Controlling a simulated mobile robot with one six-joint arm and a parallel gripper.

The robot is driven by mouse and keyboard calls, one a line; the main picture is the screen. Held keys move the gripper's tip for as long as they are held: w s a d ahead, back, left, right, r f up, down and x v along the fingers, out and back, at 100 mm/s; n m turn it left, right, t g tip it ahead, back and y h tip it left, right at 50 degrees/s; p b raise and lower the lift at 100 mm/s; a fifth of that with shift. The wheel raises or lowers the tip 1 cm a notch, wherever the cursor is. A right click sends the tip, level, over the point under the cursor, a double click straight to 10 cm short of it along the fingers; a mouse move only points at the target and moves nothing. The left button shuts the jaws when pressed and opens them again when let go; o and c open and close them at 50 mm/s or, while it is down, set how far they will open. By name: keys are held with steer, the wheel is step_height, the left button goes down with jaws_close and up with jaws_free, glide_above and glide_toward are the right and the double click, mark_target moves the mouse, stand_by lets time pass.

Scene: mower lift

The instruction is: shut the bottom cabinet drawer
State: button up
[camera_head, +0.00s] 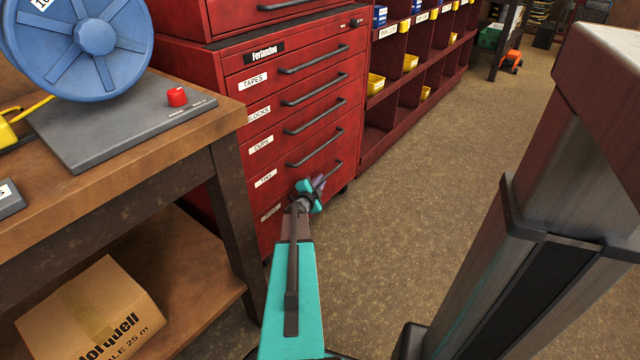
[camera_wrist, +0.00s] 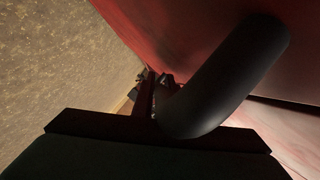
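The red tool cabinet (camera_head: 300,100) stands left of centre in the head view, with several labelled drawers and dark bar handles. Its bottom drawer (camera_head: 270,213) is partly hidden by my arm; I cannot tell how far it stands out, if at all. My gripper (camera_head: 318,184) is at the bottom drawer's handle (camera_head: 337,168), close to the drawer front. The wrist view shows a thick dark handle bar (camera_wrist: 225,75) very near, across a red front (camera_wrist: 190,35). A dark seam runs at the right. My fingers are too dark and small to judge their opening or contact.
A wooden workbench (camera_head: 190,120) with a blue cable reel (camera_head: 95,37) stands left, a cardboard box (camera_head: 90,312) on its lower shelf. Red shelving with yellow bins (camera_head: 376,83) continues behind the cabinet.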

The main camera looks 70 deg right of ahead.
steer(key=shift+o, duration=0.5)
steer(key=shift+w+d+r, duration=0.1)
steer(key=shift+w, duration=0.35)
steer(key=p+v, duration=0.3)
steer(key=v, duration=1.1)
steer(key=shift+s, duration=0.3)
steer(key=shift+s, duration=0.1)
